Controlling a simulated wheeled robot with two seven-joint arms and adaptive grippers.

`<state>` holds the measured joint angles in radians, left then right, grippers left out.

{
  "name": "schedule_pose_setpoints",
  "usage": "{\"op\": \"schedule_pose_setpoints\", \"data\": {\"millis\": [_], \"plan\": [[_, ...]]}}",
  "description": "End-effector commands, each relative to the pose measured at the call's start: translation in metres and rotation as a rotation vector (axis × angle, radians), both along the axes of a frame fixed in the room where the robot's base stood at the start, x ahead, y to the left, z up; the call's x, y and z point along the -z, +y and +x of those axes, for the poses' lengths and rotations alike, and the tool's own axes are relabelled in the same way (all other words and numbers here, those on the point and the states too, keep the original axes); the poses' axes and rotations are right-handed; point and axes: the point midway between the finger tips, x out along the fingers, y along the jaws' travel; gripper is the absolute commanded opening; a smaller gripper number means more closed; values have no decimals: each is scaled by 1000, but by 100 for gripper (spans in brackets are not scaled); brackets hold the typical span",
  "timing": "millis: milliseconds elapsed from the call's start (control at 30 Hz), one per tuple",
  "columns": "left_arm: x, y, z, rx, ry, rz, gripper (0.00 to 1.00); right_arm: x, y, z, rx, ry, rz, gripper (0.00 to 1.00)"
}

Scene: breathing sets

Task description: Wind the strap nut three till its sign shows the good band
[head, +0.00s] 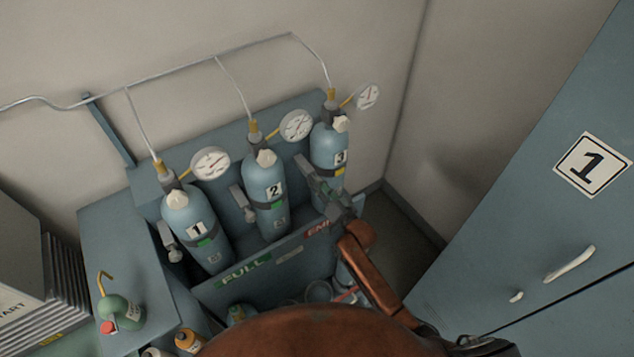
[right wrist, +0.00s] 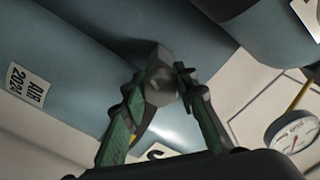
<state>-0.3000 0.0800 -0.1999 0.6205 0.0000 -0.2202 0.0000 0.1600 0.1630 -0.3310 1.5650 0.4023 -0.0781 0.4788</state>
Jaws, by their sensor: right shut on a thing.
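The blue cylinder three (head: 328,141) stands at the right end of the rack, labelled 3. A small sign (head: 339,171) on it, below its number, shows yellow. My right gripper (head: 316,181) is at this cylinder's left front side and covers most of the strap nut there. In the right wrist view its green-padded fingers (right wrist: 164,88) are shut on the grey nut (right wrist: 156,72), beside the blue cylinder wall. My left gripper is not in view.
Cylinder one (head: 189,222) and cylinder two (head: 264,185) stand to the left, each with a green sign and a grey strap nut. Pressure gauges (head: 296,125) and thin pipes are above. A blue cabinet (head: 535,225) stands at right.

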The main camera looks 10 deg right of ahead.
Motion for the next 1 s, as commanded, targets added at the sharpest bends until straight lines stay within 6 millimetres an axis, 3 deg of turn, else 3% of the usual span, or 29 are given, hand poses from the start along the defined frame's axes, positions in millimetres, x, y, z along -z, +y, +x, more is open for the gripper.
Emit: {"op": "schedule_pose_setpoints", "data": {"millis": [333,367,467,767,1000], "plan": [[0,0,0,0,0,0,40,-1,-1,1,2,-2,1,3],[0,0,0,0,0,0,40,-1,-1,1,2,-2,1,29],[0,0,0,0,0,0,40,-1,-1,1,1,-1,1,35],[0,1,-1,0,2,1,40,0,-1,-2,1,0,0,35],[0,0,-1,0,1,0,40,1,-15,-34,2,1,0,35]]}}
